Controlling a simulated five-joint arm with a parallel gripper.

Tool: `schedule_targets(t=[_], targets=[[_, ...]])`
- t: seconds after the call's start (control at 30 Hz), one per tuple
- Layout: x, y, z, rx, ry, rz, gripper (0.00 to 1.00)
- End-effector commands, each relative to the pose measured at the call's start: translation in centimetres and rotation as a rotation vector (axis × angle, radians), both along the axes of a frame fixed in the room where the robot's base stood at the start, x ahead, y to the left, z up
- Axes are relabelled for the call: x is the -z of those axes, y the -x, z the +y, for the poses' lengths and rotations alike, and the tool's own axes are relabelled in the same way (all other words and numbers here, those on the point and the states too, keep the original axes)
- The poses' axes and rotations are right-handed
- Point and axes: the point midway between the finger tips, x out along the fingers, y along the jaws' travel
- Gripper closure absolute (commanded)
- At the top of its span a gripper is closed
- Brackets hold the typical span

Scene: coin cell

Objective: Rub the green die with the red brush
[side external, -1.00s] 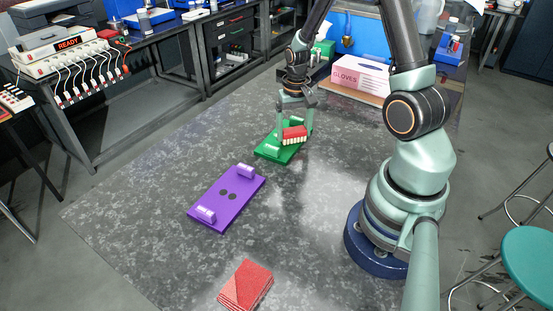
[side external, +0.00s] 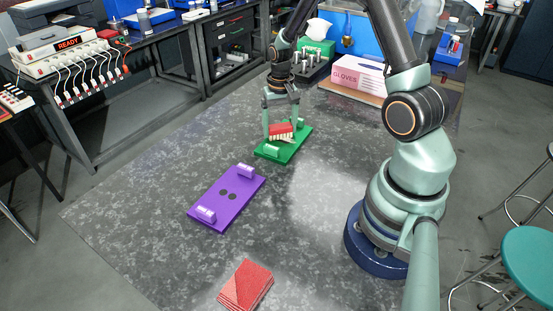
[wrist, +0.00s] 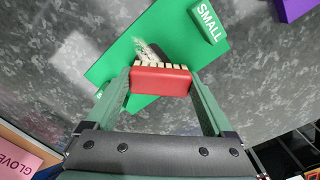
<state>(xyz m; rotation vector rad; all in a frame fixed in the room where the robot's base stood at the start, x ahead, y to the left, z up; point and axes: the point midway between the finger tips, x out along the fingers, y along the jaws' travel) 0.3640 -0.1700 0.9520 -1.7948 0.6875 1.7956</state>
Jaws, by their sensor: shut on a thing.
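The green die (side external: 289,147) is a flat green plate with raised green lugs, lying on the grey table. One lug reads "SMALL" in the wrist view, where the die (wrist: 113,67) fills the middle. The red brush (side external: 281,128) has a red back (wrist: 160,80) and pale bristles. My gripper (side external: 281,119) is shut on the brush, one finger at each end, over the die. The bristles look splayed at the die's face in the wrist view, near a dark spot; firm contact is hard to confirm. The brush hides part of the die.
A purple die (side external: 217,206) with two dark round spots lies nearer the camera. A stack of red cloths (side external: 246,284) is at the front. A gloves box (side external: 360,75), a tissue box (side external: 318,47) and a rack of small tools (side external: 311,68) stand behind. The table between is clear.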

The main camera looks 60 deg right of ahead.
Motion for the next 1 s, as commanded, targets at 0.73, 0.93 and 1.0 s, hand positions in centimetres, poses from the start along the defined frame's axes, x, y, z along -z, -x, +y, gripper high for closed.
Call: schedule_targets(t=[0.73, 0.93, 1.0], targets=[[-2.4, 5.4, -0.4, 0.0, 0.004, -0.007, 0.58], [-4.0, 5.4, -0.3, 0.0, 0.002, -0.004, 0.58], [-4.6, 5.4, -0.3, 0.0, 0.001, -0.003, 0.58]])
